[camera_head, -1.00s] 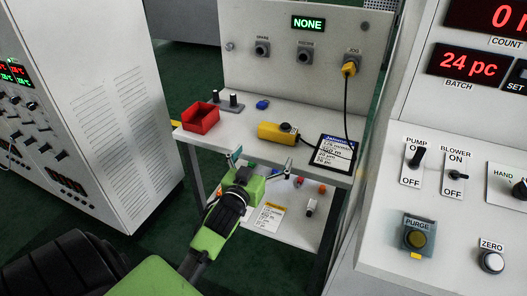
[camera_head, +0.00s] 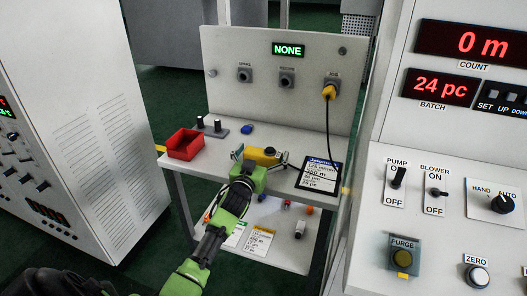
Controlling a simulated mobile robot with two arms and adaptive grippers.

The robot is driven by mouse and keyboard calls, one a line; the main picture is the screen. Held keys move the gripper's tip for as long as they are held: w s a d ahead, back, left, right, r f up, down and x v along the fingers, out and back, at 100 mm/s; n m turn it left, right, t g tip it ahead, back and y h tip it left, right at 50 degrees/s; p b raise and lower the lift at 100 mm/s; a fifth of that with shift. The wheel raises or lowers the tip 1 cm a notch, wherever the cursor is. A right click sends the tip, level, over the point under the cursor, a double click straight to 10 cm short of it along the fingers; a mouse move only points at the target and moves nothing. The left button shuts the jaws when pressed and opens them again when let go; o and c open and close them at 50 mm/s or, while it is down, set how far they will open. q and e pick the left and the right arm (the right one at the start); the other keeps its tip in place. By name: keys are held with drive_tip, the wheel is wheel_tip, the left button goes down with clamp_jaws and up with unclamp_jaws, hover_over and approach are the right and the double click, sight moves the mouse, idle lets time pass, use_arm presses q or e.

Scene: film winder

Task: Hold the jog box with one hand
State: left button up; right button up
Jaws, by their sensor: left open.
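The jog box (camera_head: 262,154) is a small yellow box with a dark round button, lying on the white bench top. My left gripper (camera_head: 261,157), on a green arm, is open in front of it. One finger is near the box's left end and the other near its right end; I cannot tell whether either touches. The gripper's body hides part of the box's near side. A yellow plug (camera_head: 329,92) sits in the right socket of the back panel, with a black cable (camera_head: 329,130) hanging from it. My right gripper is not in view.
On the bench are a red bin (camera_head: 185,145), two dark-knobbed posts, a blue item (camera_head: 247,129) and a dark-framed card (camera_head: 319,176). A lower shelf (camera_head: 283,249) holds papers and small parts. A control panel (camera_head: 445,160) stands close on the right, a cabinet (camera_head: 85,130) on the left.

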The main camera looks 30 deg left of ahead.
use_arm(q)
drive_tip(key=shift+w, duration=0.2)
drive_tip(key=c, duration=1.1)
drive_tip(key=o, duration=0.7)
drive_tip(key=shift+c, duration=0.2)
drive_tip(key=c, duration=0.5)
drive_tip(key=shift+o, duration=0.2)
